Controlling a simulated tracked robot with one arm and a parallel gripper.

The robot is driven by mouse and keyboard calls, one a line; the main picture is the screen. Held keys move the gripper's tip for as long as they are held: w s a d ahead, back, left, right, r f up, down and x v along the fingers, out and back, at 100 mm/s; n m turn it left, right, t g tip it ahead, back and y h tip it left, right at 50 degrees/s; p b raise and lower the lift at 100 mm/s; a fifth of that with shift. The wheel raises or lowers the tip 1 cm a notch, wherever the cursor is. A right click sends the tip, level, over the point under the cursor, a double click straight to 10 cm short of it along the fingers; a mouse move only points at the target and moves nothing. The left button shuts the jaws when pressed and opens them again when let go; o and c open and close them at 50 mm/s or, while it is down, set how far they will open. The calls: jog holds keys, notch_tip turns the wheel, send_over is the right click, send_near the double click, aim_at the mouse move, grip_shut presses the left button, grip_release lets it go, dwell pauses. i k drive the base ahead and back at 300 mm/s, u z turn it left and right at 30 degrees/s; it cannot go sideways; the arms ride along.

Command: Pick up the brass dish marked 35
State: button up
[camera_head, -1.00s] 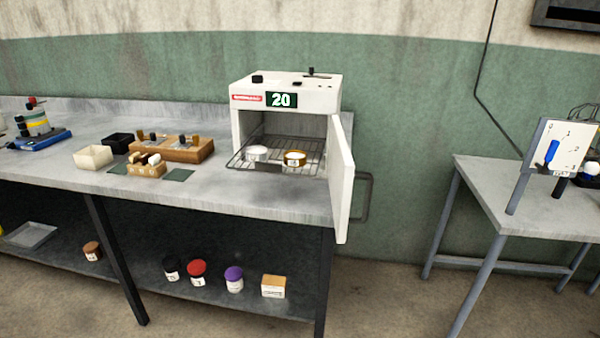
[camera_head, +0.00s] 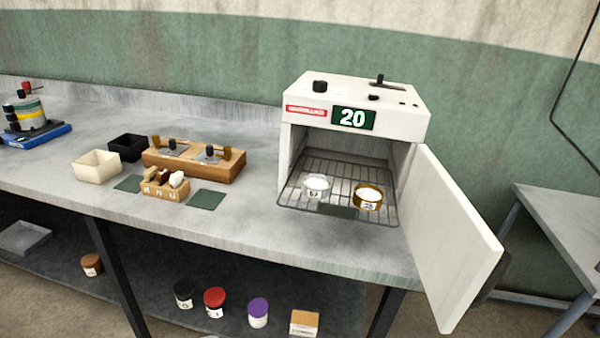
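The brass dish (camera_head: 368,197) sits on the wire rack (camera_head: 338,166) inside the white oven (camera_head: 355,108), at the right. It holds something white, and its small front label is hard to read but looks like 35. A silvery-white dish (camera_head: 316,187) marked with what looks like 67 stands to its left, a little apart. The oven door (camera_head: 452,240) stands open to the right. The oven display reads 20. My gripper is not in view.
A wooden block with fittings (camera_head: 194,160), a small wooden holder (camera_head: 165,186), a cream box (camera_head: 97,166) and a black box (camera_head: 127,147) stand left on the grey bench. Lidded jars (camera_head: 215,302) stand on the lower shelf. The bench front before the oven is clear.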

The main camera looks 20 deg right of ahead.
aim_at(369, 198)
jog(key=u, duration=0.1)
jog(key=i, duration=0.85)
jog(key=z, duration=0.1)
